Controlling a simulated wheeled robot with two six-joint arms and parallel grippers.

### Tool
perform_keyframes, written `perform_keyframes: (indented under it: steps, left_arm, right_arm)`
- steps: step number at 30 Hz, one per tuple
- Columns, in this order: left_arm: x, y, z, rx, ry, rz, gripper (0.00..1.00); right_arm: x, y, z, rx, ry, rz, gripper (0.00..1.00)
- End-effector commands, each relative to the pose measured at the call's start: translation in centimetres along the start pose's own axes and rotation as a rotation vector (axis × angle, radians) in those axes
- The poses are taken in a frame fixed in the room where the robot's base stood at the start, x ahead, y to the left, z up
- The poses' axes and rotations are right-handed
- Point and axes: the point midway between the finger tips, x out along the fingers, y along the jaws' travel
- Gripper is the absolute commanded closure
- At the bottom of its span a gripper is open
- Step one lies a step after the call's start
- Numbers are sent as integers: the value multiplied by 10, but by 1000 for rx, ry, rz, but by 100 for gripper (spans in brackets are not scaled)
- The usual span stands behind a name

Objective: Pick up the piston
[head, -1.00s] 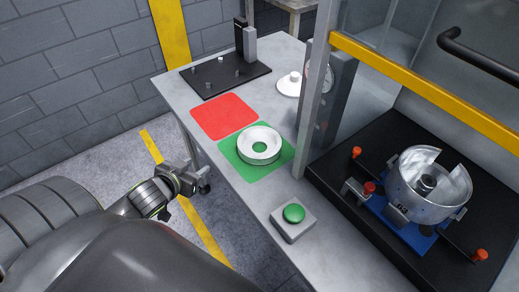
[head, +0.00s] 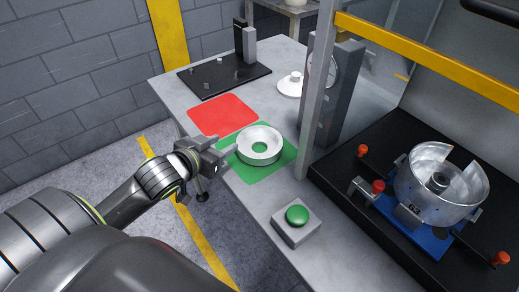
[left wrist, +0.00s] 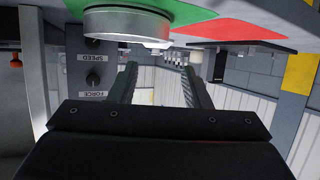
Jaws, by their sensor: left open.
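The piston, which I take to be the silver ring-shaped part (head: 259,146), lies flat on the green square (head: 284,170) of the grey table. In the left wrist view, which looks upside down, the silver ring (left wrist: 125,25) is at the top, left of centre. My left gripper (head: 221,160) is at the table's left edge, just left of the ring and apart from it. Its two fingers (left wrist: 160,80) stand wide apart in the left wrist view with nothing between them. My right gripper is not in view.
A red square (head: 222,116) and a black plate with pegs (head: 222,80) lie farther back. A green button box (head: 296,220) is nearer. A grey post (head: 318,90) and yellow bar (head: 430,68) frame a station with a silver housing (head: 440,190) at right.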

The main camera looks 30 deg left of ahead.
Motion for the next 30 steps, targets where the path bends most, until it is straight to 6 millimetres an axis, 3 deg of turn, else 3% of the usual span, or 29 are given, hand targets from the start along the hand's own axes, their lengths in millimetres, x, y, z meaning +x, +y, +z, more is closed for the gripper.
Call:
perform_keyframes:
  steps: [6,14,21,30]
  left_arm:
    - [36,0,0,-4,0,0,56]
    - [54,-1,2,-2,-1,-1,56]
    - [87,-2,5,-3,0,-1,56]
    - [96,-2,5,1,0,0,56]
  right_arm:
    - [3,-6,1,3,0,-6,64]
    - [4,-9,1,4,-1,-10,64]
    - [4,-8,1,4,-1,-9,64]
    - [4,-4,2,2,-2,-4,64]
